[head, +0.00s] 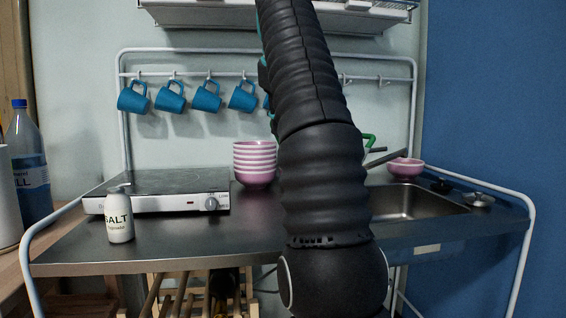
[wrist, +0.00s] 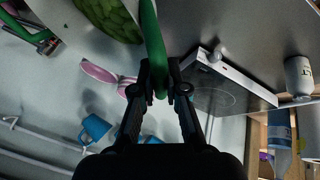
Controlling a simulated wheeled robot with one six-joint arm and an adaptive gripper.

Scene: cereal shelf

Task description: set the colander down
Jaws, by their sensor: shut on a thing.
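The green colander shows at the top of the wrist view, where a smooth green bar of it (wrist: 152,35) runs down between my fingertips. A patterned green patch lies left of this bar; I cannot tell whether it is the colander's bowl. My gripper (wrist: 160,70) is shut on the green bar. Most of the colander is outside the wrist view, so I cannot tell whether it touches the counter. In the head view my arm hides the gripper and the colander.
A hot plate (head: 165,203), a salt bottle (head: 119,216) and a stack of pink bowls (head: 255,165) stand on the counter (head: 190,232). The sink (head: 415,204) is at right, with a pink bowl (head: 406,168) behind it. Blue mugs (head: 206,97) hang behind.

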